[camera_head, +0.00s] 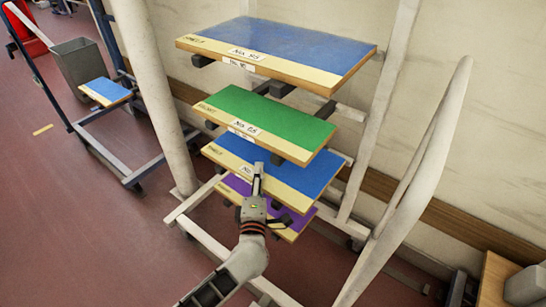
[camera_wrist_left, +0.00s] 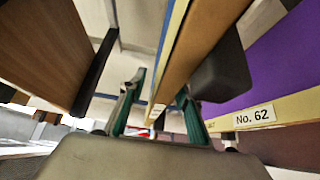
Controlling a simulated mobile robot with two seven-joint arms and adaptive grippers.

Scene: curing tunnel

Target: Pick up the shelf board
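A rack holds shelf boards one above another. The lower blue board (camera_head: 280,168) has a cream front strip with a label partly covered by my gripper. My left gripper (camera_head: 258,178) is at this board's front edge, one finger showing above it. In the left wrist view the fingers (camera_wrist_left: 160,112) stand apart on either side of the board (camera_wrist_left: 205,45), seen edge-on. A gap shows between the board's top and one finger, so the gripper looks open around the edge. The lower finger is hidden in the head view. My right gripper is not in view.
A green board (camera_head: 265,120) and a top blue board (camera_head: 290,45) sit above; a purple board (camera_head: 238,185), labelled No. 62 in the wrist view, sits close below. White rack posts (camera_head: 160,90) flank the boards. A cart (camera_head: 100,140) stands left. Red floor is clear at lower left.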

